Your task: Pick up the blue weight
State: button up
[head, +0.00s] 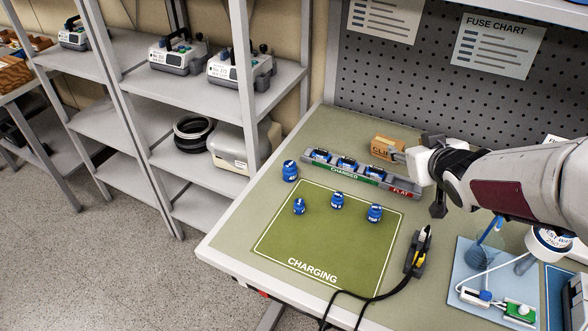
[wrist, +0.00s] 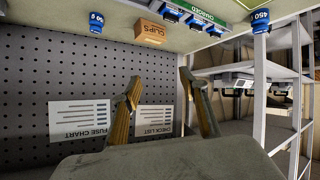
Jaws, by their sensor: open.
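Several small blue weights with knobs stand on the workbench. One (head: 290,171) is at the left end of the grey rack, just outside the green mat; it looks like the one marked 450 in the wrist view (wrist: 261,20). Three others stand on the mat: left (head: 299,206), middle (head: 337,200) and right (head: 375,213). Another blue labelled item (wrist: 96,21) shows at the wrist view's top left; I cannot match it in the head view. My gripper (wrist: 160,80) is open and empty, facing the pegboard. In the head view my gripper (head: 435,177) is above the bench, right of the weights and apart from them.
The rack (head: 400,191), marked CHARGED and FLAT, holds blue-topped packs. A cardboard CLIPS box (head: 386,147) stands behind it. A black-and-yellow device (head: 418,252) with cables lies right of the CHARGING mat (head: 325,240). A light-blue tray (head: 468,293) holds wired parts. The mat's front is clear.

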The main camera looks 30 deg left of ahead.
jog(key=a+f+n+g+y, duration=0.2)
jog(key=a+f+n+y, duration=0.3)
jog(key=a, duration=0.6)
jog(key=g+y, duration=0.3)
send_near(294, 167)
jog(key=x, duration=0.4)
jog(key=shift+s+a, duration=0.15)
jog(key=shift+s, duration=0.1)
jog(key=shift+w+a, duration=0.1)
jog(key=shift+w+a+f+h, duration=0.15)
jog(key=shift+w+a+f, duration=0.1)
jog(key=shift+a, duration=0.25)
jog(key=shift+w+a+f+h, duration=0.15)
jog(key=shift+w+a, duration=0.05)
jog(key=shift+a, duration=0.3)
jog(key=shift+x, duration=2.6)
jog(key=shift+w+r, duration=0.1)
jog(key=shift+w, duration=0.05)
grip_shut()
